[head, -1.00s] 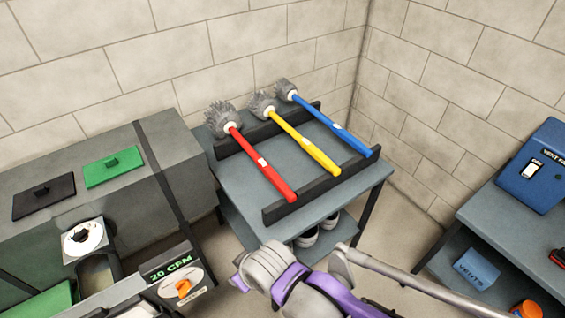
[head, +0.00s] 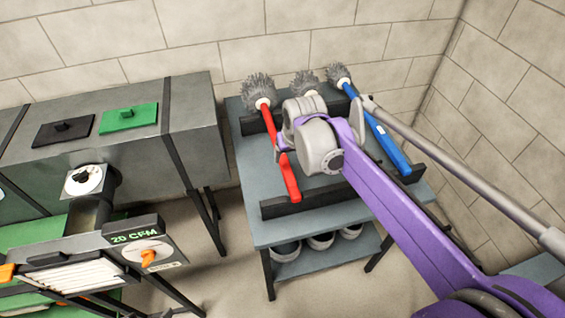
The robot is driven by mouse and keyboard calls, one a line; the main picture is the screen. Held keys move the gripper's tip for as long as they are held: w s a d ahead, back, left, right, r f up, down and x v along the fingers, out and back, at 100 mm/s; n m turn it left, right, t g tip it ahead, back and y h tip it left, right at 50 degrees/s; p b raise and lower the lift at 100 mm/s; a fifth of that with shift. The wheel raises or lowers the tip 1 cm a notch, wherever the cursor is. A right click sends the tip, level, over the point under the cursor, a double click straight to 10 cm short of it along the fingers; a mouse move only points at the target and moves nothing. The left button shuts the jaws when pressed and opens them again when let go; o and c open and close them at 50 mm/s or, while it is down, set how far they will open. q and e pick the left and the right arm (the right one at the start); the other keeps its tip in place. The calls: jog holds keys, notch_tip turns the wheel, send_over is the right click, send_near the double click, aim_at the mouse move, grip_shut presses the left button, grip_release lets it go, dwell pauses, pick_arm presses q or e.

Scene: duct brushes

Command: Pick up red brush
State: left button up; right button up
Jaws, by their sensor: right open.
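The red brush (head: 290,178) lies across two dark rests on the grey table (head: 245,165), its grey bristle head at the back and its handle end toward the front. My right gripper (head: 284,151) is open at the middle of the red handle and hides part of it. I cannot tell whether its fingers straddle or touch the handle. My left gripper is not in view.
The yellow brush shows only its bristle head (head: 305,82); my arm hides its handle. The blue brush (head: 378,125) lies to the right. A grey duct (head: 190,115) stands left of the table. The wall is close behind.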

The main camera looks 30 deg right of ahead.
aim_at(286, 165)
jog(key=x, duration=0.2)
jog(key=shift+w+d+f, duration=0.1)
jog(key=shift+d+f, duration=0.1)
jog(key=shift+f, duration=0.15)
jog(key=shift+a+b+x, duration=0.15)
jog(key=shift+b+x, duration=0.05)
jog(key=shift+x, duration=1.35)
jog(key=shift+a+b+x, duration=0.1)
jog(key=shift+b+x, duration=0.1)
jog(key=shift+x, duration=1.4)
grip_shut()
